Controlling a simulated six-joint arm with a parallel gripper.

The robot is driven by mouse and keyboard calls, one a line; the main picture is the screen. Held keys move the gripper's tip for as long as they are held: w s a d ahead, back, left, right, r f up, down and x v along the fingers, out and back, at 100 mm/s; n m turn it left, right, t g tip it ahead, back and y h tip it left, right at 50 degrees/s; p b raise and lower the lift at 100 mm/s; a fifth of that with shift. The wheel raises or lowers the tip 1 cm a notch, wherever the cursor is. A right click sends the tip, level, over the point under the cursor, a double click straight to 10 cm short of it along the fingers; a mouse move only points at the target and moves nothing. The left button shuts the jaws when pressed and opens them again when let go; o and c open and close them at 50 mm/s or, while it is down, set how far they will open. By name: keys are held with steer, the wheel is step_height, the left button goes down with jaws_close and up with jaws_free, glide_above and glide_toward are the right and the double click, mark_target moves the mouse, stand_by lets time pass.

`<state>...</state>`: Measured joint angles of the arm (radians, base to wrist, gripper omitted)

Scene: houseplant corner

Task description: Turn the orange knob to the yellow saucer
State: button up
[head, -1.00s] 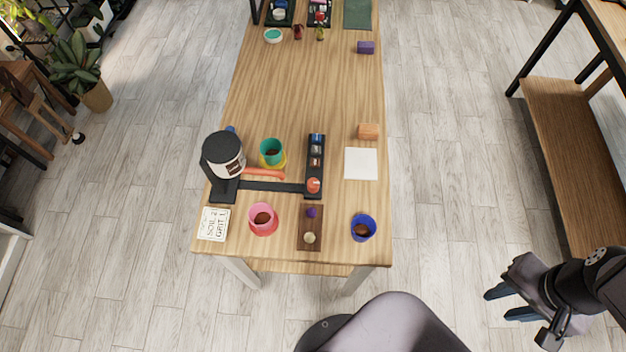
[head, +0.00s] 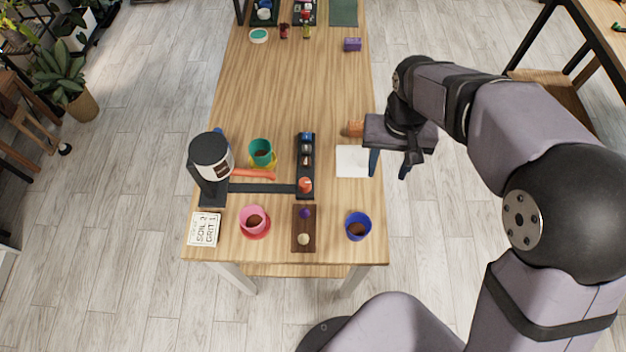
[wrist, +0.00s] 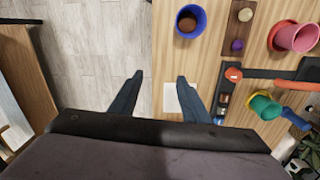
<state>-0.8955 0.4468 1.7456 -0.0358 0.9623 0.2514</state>
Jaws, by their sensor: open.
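The orange knob (head: 305,185) sits at the near end of a black panel (head: 306,166) on the table; it also shows in the wrist view (wrist: 233,74). The yellow saucer (head: 276,163) lies left of the panel, with a teal pot (head: 261,150) on it. An orange-red spout or arm (head: 254,174) lies just in front of that saucer. My gripper (head: 390,168) is open and empty, pointing down by the table's right edge, right of the white square. It is apart from the knob. In the wrist view its fingers (wrist: 158,98) are spread.
A black dispenser with a canister (head: 211,157) stands at the left, joined to the panel by a dark bar. A pink pot (head: 254,219), a brown board (head: 303,229) and a blue pot (head: 358,227) stand at the front. An orange block (head: 355,128) is near my gripper.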

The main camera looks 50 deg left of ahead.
mark_target(305, 183)
steer(key=s+a+f+n, duration=0.1)
steer(key=s+a, duration=0.3)
steer(key=s+a+f+n, duration=0.1)
steer(key=s+a, duration=0.3)
steer(key=a, duration=0.1)
steer(key=s+a+f+n, duration=0.1)
steer(key=s+a, duration=0.2)
steer(key=a, duration=0.2)
steer(key=shift+s+a+b, duration=0.15)
steer(key=shift+s+b, duration=0.2)
steer(key=shift+s, duration=0.05)
steer(key=shift+w+d+f+p, duration=0.1)
steer(key=shift+f+p, duration=0.35)
steer(key=shift+f, duration=1.35)
steer(key=shift+w+d+f+p, duration=0.1)
steer(key=shift+f+p, duration=0.3)
steer(key=shift+f, duration=1.4)
steer(key=c, duration=1)
